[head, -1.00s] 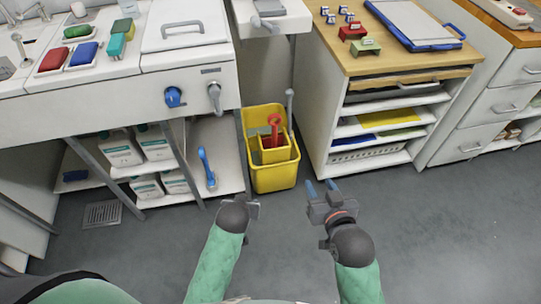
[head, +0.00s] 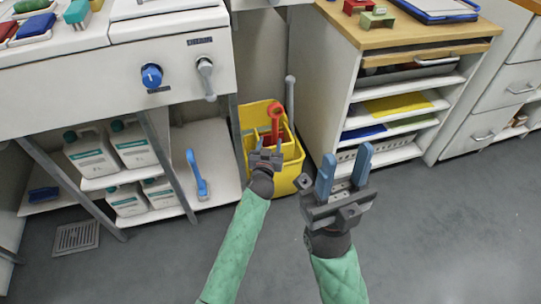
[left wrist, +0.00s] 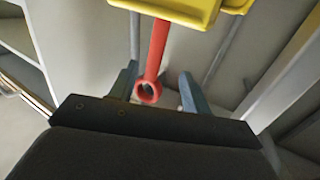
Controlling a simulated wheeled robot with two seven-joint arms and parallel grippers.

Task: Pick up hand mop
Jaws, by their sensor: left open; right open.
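A red-handled tool, which looks like the hand mop (head: 275,112), stands upright in a yellow bucket (head: 288,182); its lower end is hidden inside. My left gripper (head: 267,150) is open and hides part of the bucket in the head view. In the left wrist view the red handle's ring end (left wrist: 148,92) shows between the two open fingers (left wrist: 158,85), with no clear contact, and yellow bucket edges lie at the top. My right gripper (head: 344,168) is open and empty, to the right of the bucket.
A blue-handled brush (head: 196,172) stands on the low shelf left of the bucket, near several white jugs (head: 133,142). A grey post (head: 290,97) rises behind the bucket. A wooden-topped shelf unit (head: 320,75) stands to the right. The floor in front is clear.

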